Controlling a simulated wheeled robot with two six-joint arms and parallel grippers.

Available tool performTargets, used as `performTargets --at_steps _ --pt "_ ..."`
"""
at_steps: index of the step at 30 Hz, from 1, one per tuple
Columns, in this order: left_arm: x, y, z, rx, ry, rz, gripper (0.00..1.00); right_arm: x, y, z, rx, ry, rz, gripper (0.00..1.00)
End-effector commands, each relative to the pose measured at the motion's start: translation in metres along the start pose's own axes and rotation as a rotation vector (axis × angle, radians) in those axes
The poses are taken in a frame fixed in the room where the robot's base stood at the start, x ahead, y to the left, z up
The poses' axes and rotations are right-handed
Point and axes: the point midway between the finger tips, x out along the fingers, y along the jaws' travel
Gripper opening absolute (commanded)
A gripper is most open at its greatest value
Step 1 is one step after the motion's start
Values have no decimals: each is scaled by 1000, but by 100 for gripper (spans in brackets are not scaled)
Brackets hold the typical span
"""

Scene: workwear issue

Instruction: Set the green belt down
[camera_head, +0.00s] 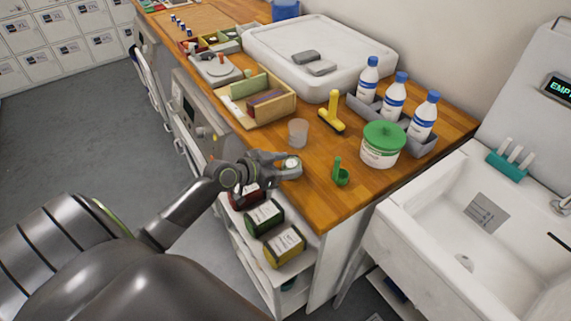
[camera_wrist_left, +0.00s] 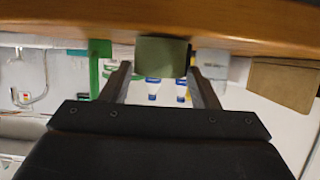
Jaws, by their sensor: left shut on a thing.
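My left gripper (camera_head: 289,165) is over the front edge of the wooden counter. Its fingers are shut on a small rolled item, which I take to be the green belt (camera_wrist_left: 162,57). In the left wrist view the belt shows as a dull green block between the fingertips, close against the counter (camera_wrist_left: 60,18), which lies along the top of that upside-down view. I cannot tell whether it touches the wood. In the head view the belt (camera_head: 292,163) shows only as a pale round top, partly hidden by the fingers. My right gripper is not in view.
A wooden box (camera_head: 286,105), yellow tool (camera_head: 332,112), green-lidded tub (camera_head: 381,146) and several bottles stand behind. Labelled containers (camera_head: 265,217) sit below the counter edge. Some bare wood lies right of the gripper.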

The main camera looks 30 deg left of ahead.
Motion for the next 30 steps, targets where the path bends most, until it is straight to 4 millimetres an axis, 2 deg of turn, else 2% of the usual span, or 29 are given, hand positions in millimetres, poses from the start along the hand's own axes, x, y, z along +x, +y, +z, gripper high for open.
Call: performTargets --at_steps 3,4,8,20,23,30 --pt "2 0 3 1 1 0 29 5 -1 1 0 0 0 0" --pt "1 0 2 1 0 0 59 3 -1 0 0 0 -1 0" --pt "1 0 2 1 0 0 76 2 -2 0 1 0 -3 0" --pt "-2 0 -2 1 -1 0 77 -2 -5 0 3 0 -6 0" --pt "-14 -1 2 5 -2 -2 77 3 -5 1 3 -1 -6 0" --pt "-59 0 2 7 -5 0 77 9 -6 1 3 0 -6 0"
